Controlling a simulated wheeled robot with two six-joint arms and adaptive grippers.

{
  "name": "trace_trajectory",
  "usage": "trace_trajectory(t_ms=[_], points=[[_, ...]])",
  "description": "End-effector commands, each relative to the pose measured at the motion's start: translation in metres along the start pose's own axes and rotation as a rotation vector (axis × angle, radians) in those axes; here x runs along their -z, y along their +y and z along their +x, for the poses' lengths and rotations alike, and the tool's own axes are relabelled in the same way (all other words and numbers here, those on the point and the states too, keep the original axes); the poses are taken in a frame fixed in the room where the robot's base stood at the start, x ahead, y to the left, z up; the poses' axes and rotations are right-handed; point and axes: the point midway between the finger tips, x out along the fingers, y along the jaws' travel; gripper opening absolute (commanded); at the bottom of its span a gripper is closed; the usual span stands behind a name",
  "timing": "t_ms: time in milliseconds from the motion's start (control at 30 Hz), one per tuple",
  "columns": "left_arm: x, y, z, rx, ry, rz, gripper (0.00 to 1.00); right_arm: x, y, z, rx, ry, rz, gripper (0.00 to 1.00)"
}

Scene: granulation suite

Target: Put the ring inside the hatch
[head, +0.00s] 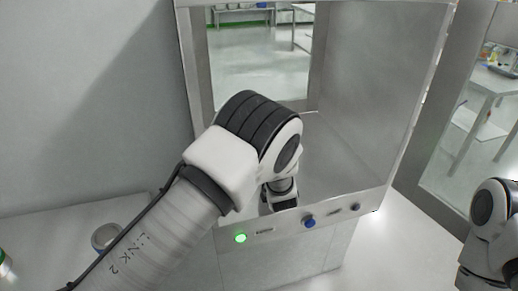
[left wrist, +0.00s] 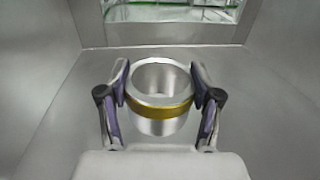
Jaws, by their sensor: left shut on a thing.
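The ring (left wrist: 161,126) is a short silver cylinder with an open top and a gold band. In the left wrist view it stands upright between the fingers of my left gripper (left wrist: 162,105), which is shut on it. In the head view the ring is hidden behind my left arm. The hatch (head: 378,85) is a grey steel box, open toward me. My left arm reaches in through its opening, and the wrist view shows steel walls and floor around the ring. I cannot tell whether the ring touches the floor. My right gripper is out of view.
A green-lit button (head: 240,238) and a blue button (head: 309,221) sit on the hatch's front sill, below my arm. A round container (head: 106,237) stands on the white surface at left, partly behind my arm. A window (head: 260,60) at the hatch's back shows another room.

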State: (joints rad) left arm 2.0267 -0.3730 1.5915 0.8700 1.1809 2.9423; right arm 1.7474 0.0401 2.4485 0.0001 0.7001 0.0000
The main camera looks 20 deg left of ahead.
Motion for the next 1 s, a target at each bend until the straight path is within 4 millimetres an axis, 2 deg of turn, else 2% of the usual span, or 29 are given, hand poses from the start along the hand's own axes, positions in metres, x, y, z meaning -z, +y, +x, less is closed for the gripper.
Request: trace_trajectory(t_ms=[33, 200, 300, 400, 500, 700, 1000], points=[[0.006, 0.004, 0.018, -0.008, -0.001, -0.009, 0.14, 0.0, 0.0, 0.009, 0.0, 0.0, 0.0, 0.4], [0.01, 0.004, 0.071, -0.008, -0.002, -0.008, 0.14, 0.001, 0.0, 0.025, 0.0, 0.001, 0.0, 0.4], [0.013, 0.005, 0.1, -0.006, -0.002, -0.007, 0.14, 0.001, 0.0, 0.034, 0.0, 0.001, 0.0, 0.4], [0.013, 0.004, 0.119, -0.004, -0.001, -0.004, 0.14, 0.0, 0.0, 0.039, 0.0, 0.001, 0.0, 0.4], [0.015, 0.004, 0.127, -0.003, 0.0, -0.002, 0.14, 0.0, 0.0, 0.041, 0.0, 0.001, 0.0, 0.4], [0.046, 0.004, 0.127, -0.003, 0.001, -0.002, 0.14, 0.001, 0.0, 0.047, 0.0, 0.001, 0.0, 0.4], [0.049, 0.004, 0.126, -0.003, 0.0, -0.002, 0.14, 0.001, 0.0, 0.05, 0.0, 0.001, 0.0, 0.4]])
